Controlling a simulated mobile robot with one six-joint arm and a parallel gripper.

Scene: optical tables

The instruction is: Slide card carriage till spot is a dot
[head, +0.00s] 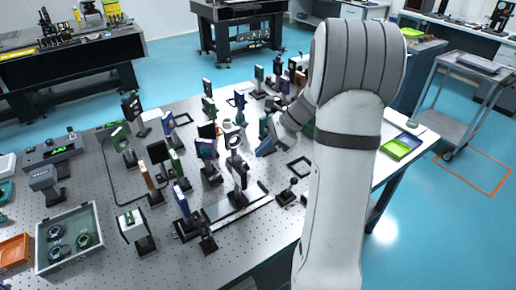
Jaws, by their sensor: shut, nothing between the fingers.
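A dark rail (222,211) lies on the perforated optical table (100,170), running from lower left to upper right. Near its right part stands an upright dark mount (239,176) with a round ring above it. I cannot tell which of these is the card carriage, and no light spot is clear. My gripper (264,148) is small in view beyond the rail, above the table among the mounts. It is shut and empty, apart from the rail. My white arm hides the table's right part.
Several upright optic mounts crowd the table behind and left of the rail. A grey box (70,235) with round parts stands at the front left, beside an orange tray (13,251). A yellow-green tray (401,146) is at the right edge. Bare table lies front of the rail.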

